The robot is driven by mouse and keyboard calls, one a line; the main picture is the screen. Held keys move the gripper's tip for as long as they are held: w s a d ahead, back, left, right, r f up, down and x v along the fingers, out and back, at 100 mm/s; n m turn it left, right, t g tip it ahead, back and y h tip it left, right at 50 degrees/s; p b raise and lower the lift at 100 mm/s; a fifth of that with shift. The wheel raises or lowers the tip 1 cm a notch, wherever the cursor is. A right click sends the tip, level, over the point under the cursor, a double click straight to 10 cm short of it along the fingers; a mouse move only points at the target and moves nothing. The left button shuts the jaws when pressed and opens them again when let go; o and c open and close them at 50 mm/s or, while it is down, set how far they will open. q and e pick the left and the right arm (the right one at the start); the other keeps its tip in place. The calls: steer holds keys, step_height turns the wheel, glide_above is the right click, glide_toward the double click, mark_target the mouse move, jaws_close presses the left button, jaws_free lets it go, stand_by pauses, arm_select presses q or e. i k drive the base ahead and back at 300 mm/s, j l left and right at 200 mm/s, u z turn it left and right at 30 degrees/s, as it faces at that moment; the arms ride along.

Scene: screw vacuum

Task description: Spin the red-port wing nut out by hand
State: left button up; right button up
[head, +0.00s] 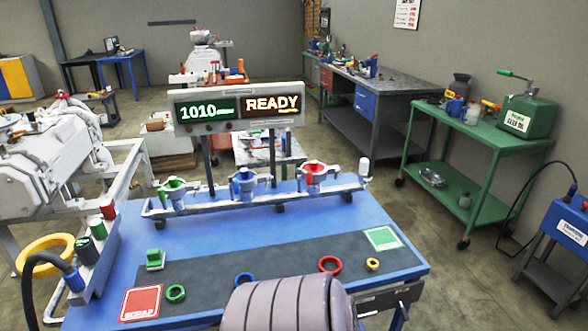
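The red port (313,173) is the rightmost of three ports on a grey manifold rail (268,198) along the back of the blue table. A pale grey clamp-like fitting sits around its red centre; the wing nut itself is too small to tell apart. The green port (173,187) and blue port (243,182) stand to its left. A loose red ring (330,265) lies on the dark mat (215,268) in front. Neither of my grippers can be made out in the head view.
A display reading 1010 and READY (240,108) stands behind the rail. Green, blue and yellow rings lie on the mat, with a red SCRAP pad (141,302) and green pad (383,238).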

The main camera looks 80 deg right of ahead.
mark_target(337, 171)
steer(key=z, duration=2.9)
